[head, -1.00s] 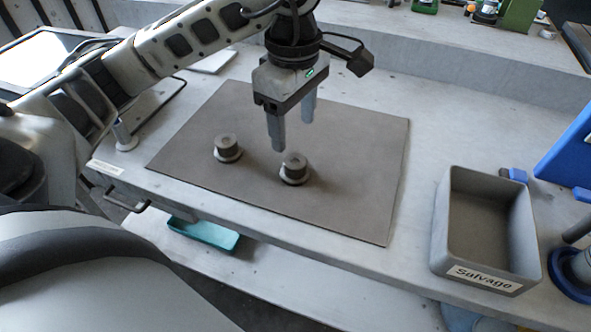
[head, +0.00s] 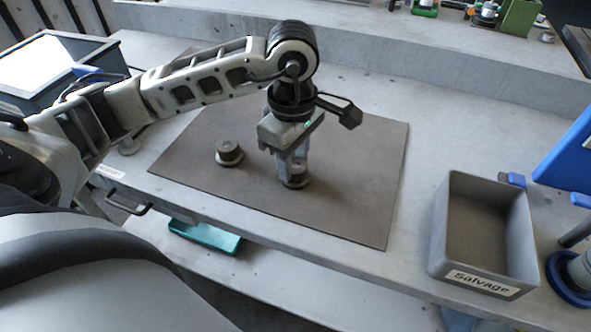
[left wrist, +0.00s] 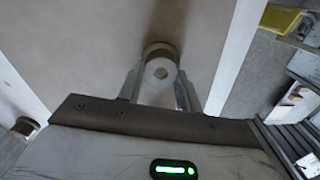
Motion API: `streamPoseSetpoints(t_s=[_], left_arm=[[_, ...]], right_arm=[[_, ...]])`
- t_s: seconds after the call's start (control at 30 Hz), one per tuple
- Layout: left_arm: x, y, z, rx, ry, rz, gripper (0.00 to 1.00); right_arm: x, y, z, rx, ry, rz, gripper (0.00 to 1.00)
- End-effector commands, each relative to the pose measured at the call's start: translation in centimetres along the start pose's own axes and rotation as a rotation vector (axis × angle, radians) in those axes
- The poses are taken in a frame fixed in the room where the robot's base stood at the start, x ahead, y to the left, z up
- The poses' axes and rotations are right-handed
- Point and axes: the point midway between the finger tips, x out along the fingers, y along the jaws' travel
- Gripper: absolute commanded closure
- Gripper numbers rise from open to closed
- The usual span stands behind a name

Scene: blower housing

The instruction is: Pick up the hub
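Two grey round hubs with wide bases stand upright on the brown mat (head: 345,205). The right-hand hub (head: 297,183) is directly under my left gripper (head: 293,168), whose fingers point down and partly cover it. In the left wrist view this hub (left wrist: 161,52) shows ahead of and between the two spread fingers of the gripper (left wrist: 160,86). The fingers look open, one on each side; whether they touch it I cannot tell. My right gripper is not in view.
A grey bin labelled Salvage (head: 487,278) stands to the right of the mat. A teal tray (head: 205,236) sits below the table's front edge. A grey container (head: 55,75) is at the back left. The right part of the mat is clear.

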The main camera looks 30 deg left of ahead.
Motion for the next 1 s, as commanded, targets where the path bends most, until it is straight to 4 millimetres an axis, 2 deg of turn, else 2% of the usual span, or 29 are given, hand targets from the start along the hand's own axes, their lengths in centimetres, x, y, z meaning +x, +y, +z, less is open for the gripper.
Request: streamPoseSetpoints(t_s=[0.03,0.07,0.43,0.57,0.67,0.77,0.9,1.0], left_arm=[[0.0,0.0,0.0,0.0,0.0,-0.001,0.84],[0.0,0.0,0.0,0.0,0.0,-0.001,0.91],[-0.4,0.0,0.0,0.0,0.0,0.001,0.91],[-1.5,0.1,0.1,0.0,-0.001,0.003,0.91],[-3.2,0.1,0.1,0.001,-0.001,0.006,0.91],[-5.2,-0.3,1.9,0.009,-0.004,0.009,0.91],[-9.0,-1.1,4.4,0.009,0.0,0.01,0.91],[-10.1,-1.9,6.8,0.012,0.0,0.005,0.91]], right_arm=[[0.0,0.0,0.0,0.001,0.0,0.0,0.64],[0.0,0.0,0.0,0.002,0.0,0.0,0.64],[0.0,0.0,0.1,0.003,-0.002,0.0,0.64],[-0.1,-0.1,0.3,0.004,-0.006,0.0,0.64],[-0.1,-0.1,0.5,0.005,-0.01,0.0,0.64],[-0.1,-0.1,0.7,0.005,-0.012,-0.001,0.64],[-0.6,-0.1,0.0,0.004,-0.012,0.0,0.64],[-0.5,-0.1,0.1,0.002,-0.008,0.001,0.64]])
